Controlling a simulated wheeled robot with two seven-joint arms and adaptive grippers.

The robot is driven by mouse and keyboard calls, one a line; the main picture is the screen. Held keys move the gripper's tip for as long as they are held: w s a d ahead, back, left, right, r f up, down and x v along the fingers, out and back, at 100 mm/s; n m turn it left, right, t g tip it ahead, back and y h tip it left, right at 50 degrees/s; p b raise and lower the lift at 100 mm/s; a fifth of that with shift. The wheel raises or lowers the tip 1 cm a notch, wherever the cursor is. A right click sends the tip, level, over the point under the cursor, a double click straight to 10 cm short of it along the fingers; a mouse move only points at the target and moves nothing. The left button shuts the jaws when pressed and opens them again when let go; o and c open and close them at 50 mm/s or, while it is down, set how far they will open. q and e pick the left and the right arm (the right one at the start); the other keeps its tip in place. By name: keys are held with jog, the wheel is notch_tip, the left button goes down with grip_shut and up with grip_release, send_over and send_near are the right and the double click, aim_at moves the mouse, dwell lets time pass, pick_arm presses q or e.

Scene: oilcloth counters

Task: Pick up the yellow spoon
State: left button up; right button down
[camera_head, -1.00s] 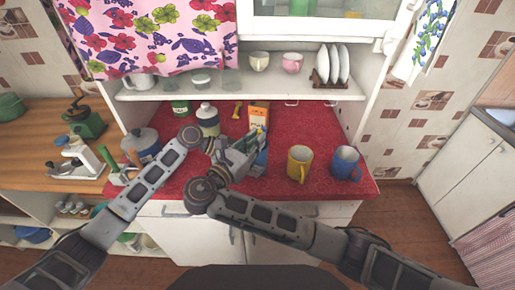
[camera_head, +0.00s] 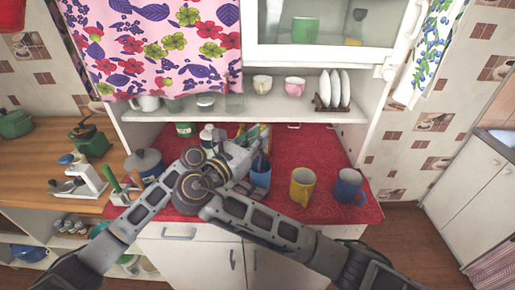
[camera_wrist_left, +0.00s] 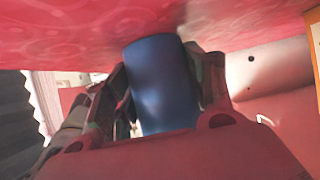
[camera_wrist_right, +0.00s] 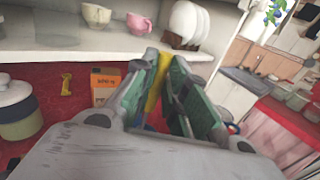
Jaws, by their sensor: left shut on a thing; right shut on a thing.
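The yellow spoon (camera_wrist_right: 154,88) shows as a narrow upright yellow strip in the right wrist view. My right gripper (camera_wrist_right: 160,80) is shut on it; in the head view this gripper (camera_head: 246,150) is the upper one. A dark blue cylindrical container (camera_wrist_left: 160,85) fills the middle of the left wrist view. My left gripper (camera_wrist_left: 162,100) is shut around its sides. In the head view the container (camera_head: 261,174) stands just in front of the orange box. The spoon's lower end is hidden, so I cannot tell whether it is inside the container.
A yellow mug (camera_head: 302,187) and a blue mug (camera_head: 348,187) stand to the right on the red counter (camera_head: 300,150). An orange box (camera_wrist_right: 104,86) and a small yellow object (camera_wrist_right: 66,85) are behind. A shelf with cups (camera_head: 295,86) overhangs the back.

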jog(key=shift+r, duration=0.4)
pick_arm(q)
jog(key=o, duration=0.8)
jog(key=shift+o, duration=0.2)
jog(key=shift+a, duration=0.1)
jog(key=shift+v, duration=5.95)
jog(key=shift+r, duration=0.1)
pick_arm(e)
jog(key=shift+r, duration=0.15)
pick_arm(q)
jog(key=shift+r+p, duration=1.85)
jog(key=shift+p, duration=0.05)
pick_arm(e)
jog(key=shift+r, duration=2.5)
